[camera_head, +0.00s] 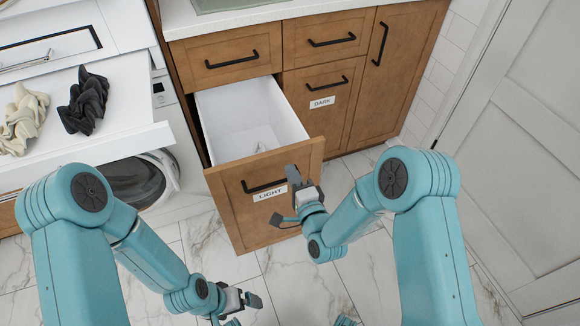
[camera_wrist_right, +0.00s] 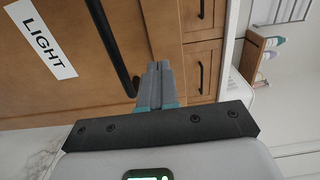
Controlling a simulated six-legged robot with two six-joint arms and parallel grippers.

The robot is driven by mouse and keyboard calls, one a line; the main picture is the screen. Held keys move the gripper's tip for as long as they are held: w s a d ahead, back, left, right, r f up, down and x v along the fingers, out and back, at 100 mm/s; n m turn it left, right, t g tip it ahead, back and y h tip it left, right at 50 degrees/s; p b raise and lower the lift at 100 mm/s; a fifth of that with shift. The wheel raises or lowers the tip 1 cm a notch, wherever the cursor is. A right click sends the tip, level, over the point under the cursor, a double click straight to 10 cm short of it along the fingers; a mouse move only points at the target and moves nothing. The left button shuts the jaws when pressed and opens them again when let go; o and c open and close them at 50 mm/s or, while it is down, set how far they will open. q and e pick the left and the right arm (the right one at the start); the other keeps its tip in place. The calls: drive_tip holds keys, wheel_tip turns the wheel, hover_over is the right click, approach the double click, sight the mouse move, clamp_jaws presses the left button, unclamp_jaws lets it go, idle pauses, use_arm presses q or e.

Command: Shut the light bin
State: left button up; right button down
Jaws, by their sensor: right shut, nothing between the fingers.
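The light bin (camera_head: 228,197) is a wooden pull-out drawer with a white inside, a black bar handle (camera_head: 265,187) and a white LIGHT label (camera_head: 269,194). It stands pulled out from the cabinet. A small pale thing (camera_head: 262,146) lies inside, too unclear to name. My right gripper (camera_head: 293,176) is shut and empty at the front panel, by the handle's right end. In the right wrist view its fingers (camera_wrist_right: 157,83) point at the wood beside the handle (camera_wrist_right: 118,55); I cannot tell whether they touch. My left gripper (camera_head: 243,299) is low, near the floor, its fingers unclear.
The dark bin (camera_head: 318,105) is closed, right of the light bin. Dark cloth (camera_head: 86,100) and cream cloth (camera_head: 24,118) lie on a white surface (camera_head: 120,95) at the left, above a front-loading washer (camera_head: 135,183). A white door (camera_head: 520,150) stands right. Marble floor (camera_head: 300,285) lies in front.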

use_arm(q)
drive_tip(key=shift+s+f, duration=0.1)
drive_tip(key=shift+f, duration=0.05)
use_arm(e)
drive_tip(key=shift+x, duration=1.3)
